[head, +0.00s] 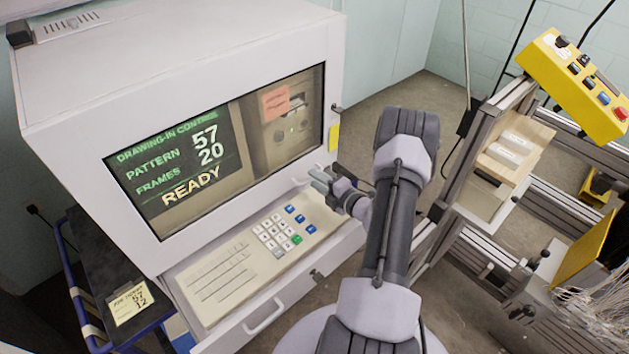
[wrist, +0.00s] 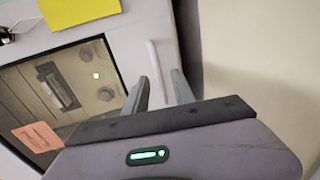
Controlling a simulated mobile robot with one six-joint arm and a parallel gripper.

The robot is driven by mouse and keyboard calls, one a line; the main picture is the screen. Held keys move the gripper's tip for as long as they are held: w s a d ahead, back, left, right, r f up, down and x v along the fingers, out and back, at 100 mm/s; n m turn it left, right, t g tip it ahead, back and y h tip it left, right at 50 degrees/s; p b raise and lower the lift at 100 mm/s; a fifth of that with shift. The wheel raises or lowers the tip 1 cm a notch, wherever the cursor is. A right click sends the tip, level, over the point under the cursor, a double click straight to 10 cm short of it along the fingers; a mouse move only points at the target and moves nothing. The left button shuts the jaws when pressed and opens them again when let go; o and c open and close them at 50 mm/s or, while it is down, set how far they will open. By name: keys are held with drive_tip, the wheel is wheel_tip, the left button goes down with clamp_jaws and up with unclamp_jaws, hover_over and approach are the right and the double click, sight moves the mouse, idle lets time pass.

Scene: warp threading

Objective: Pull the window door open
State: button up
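The window door is the pale framed front (head: 93,203) of the light-grey cabinet, with a dark pane showing a "READY" screen and a control panel. It appears shut. In the wrist view part of its pane (wrist: 25,90) lies at the left, and a white bar handle (wrist: 154,68) stands on the pale frame beside it. My gripper (head: 319,180) is at the door's lower right, below a yellow label. In the wrist view my gripper (wrist: 160,80) is open, and the handle shows in the gap between its fingers. I cannot tell whether it touches.
A keypad panel (head: 255,250) juts out below the window, with a drawer handle (head: 265,315) under it. A metal frame (head: 465,150) with a yellow button box (head: 575,85) stands at the right. A blue-railed cart (head: 75,290) is at the left.

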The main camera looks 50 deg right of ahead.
drive_tip(key=shift+w+f, duration=0.1)
drive_tip(key=shift+w, duration=0.55)
drive_tip(key=shift+d, duration=0.1)
drive_tip(key=shift+c, duration=0.2)
clamp_jaws()
drive_tip(key=shift+s, duration=0.1)
idle(0.6)
